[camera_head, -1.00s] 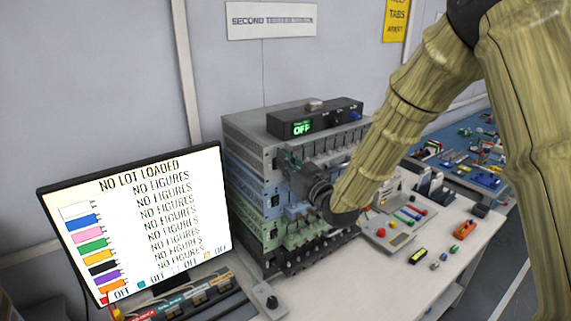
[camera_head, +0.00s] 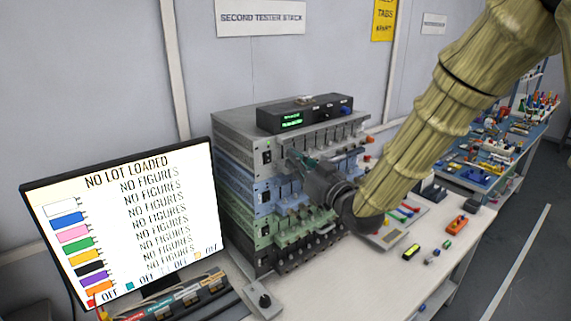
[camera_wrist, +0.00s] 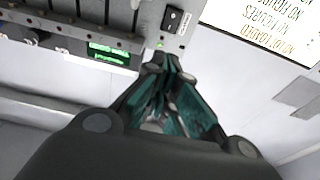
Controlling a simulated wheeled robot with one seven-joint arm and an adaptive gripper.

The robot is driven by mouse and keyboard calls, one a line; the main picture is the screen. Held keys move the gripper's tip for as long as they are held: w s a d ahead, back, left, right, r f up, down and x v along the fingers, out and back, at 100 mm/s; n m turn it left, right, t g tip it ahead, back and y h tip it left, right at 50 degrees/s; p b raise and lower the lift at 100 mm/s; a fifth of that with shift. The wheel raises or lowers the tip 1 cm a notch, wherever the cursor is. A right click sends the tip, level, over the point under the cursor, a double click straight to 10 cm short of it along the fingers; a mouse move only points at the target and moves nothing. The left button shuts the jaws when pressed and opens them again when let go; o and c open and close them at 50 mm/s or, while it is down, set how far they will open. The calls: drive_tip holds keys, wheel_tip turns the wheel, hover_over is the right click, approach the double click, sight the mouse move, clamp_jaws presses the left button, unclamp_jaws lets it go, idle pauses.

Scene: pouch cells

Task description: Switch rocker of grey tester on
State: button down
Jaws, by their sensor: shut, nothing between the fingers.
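The grey tester (camera_head: 240,131) is the top unit of the stack. Its black rocker (camera_head: 267,157) is at the left end of its front face and also shows in the wrist view (camera_wrist: 175,20). A small green light (camera_wrist: 160,44) glows beside the rocker. My gripper (camera_head: 291,158) is shut and empty, just right of the rocker in the head view. In the wrist view, its fingertips (camera_wrist: 165,61) are close to the tester's face, near the green light; I cannot tell whether they touch. The rocker is not covered, but its tilt is too small to read.
A black box with a lit green display (camera_head: 291,121) stands on the grey tester. Blue (camera_head: 232,186), green (camera_head: 240,218) and black units lie below it. A monitor (camera_head: 130,220) reading "NO LOT LOADED" stands left. Small parts lie on the white bench (camera_head: 380,285) at right.

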drive_tip(key=shift+s+d+r+b, duration=0.15)
drive_tip(key=shift+s+d+b, duration=0.1)
drive_tip(key=shift+s+d, duration=0.4)
drive_tip(key=shift+s+d+r+b, duration=0.2)
drive_tip(key=shift+s+d+b, duration=0.15)
drive_tip(key=shift+s, duration=0.45)
drive_tip(key=shift+s+d+r+b, duration=0.15)
drive_tip(key=shift+s+d+b, duration=0.05)
drive_tip(key=shift+s+d, duration=0.5)
drive_tip(key=shift+s, duration=0.1)
